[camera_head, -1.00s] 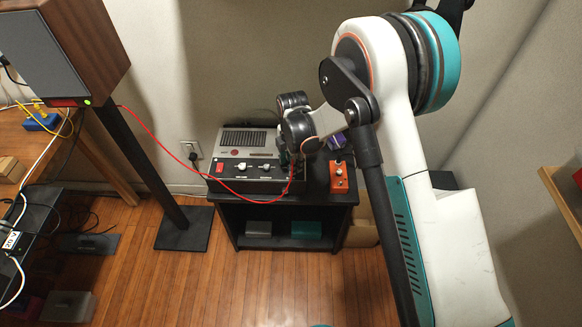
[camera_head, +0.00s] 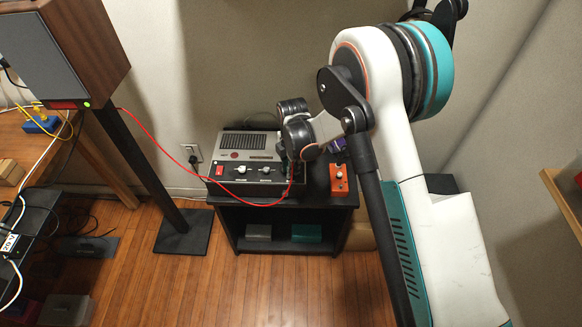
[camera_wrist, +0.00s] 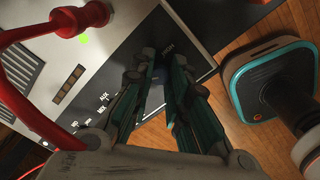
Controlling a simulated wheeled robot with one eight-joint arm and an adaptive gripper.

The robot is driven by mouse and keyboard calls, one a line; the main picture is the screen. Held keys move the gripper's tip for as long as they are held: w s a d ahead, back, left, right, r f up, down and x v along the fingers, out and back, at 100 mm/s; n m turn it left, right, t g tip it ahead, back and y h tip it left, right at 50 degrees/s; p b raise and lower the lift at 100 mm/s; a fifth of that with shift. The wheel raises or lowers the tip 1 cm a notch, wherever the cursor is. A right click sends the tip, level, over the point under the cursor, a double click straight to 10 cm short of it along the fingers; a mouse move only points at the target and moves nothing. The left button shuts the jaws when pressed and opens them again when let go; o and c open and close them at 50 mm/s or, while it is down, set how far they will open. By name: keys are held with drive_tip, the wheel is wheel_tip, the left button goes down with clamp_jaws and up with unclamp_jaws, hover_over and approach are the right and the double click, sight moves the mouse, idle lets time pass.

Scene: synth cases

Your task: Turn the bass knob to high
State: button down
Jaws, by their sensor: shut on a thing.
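The grey and black amplifier (camera_head: 240,142) stands on a small black stand. Its front panel carries a red switch and white knobs (camera_head: 241,168). My gripper (camera_wrist: 160,58) is down at this panel in the wrist view, beside a printed HIGH label (camera_wrist: 168,47). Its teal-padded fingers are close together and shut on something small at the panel. The fingers hide nearly all of it, so the bass knob and its pointer cannot be made out. In the head view my wrist covers the right end of the panel.
A red cable (camera_head: 150,130) runs from the speaker (camera_head: 60,50) to the amplifier; its red plug (camera_wrist: 85,18) is near my fingers. An orange pedal (camera_head: 339,180) sits right of the amplifier on the black stand (camera_head: 285,217). A purple object (camera_head: 338,144) is behind it.

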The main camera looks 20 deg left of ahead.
drive_tip(key=shift+m, duration=0.4)
drive_tip(key=m+b, duration=0.1)
drive_tip(key=m, duration=0.3)
drive_tip(key=shift+m, duration=0.4)
drive_tip(key=m, duration=0.6)
drive_tip(key=m+b, duration=0.1)
drive_tip(key=m, duration=0.5)
drive_tip(key=shift+m, duration=0.3)
drive_tip(key=m, duration=0.5)
drive_tip(key=shift+m+h, duration=0.3)
drive_tip(key=shift+a, duration=0.1)
drive_tip(key=c, duration=1.5)
unclamp_jaws()
